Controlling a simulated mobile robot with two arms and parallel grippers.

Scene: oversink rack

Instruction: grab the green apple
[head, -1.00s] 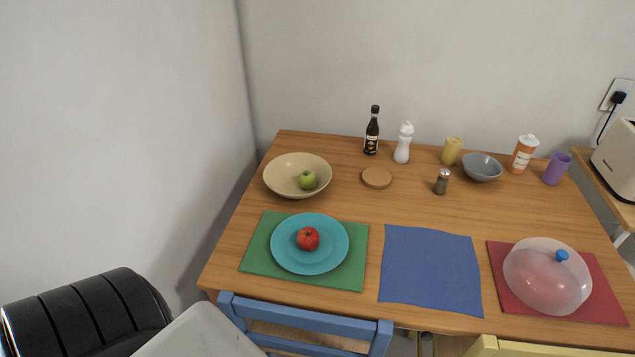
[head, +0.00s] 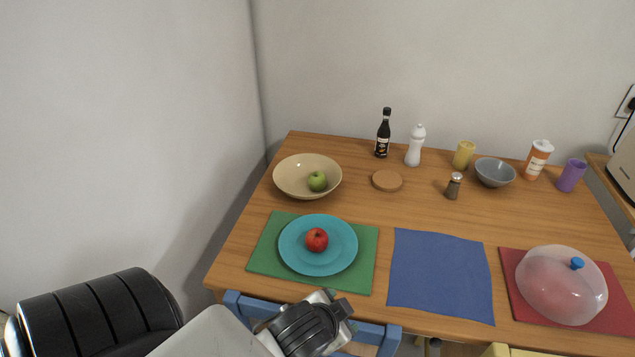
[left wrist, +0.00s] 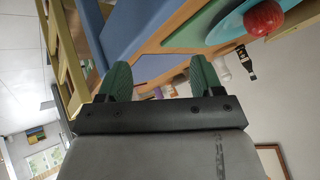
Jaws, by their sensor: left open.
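The green apple (head: 317,181) lies in the beige bowl (head: 290,178), toward its right side, at the table's back left. A red apple (head: 316,239) sits on the teal plate (head: 300,262). It also shows at the top right of the left wrist view (left wrist: 263,18). My left gripper is low at the table's front edge in the head view, by the blue chair and well short of the bowl. Its two green fingers (left wrist: 160,78) are apart and empty in the left wrist view. The green apple is not visible there. My right gripper is in neither view.
The plate rests on a green mat (head: 262,258), between my left gripper and the bowl. A blue chair (head: 245,305) stands at the front edge. A cork coaster (head: 387,180) and dark bottle (head: 383,135) are right of the bowl. A blue mat (head: 440,275) is bare.

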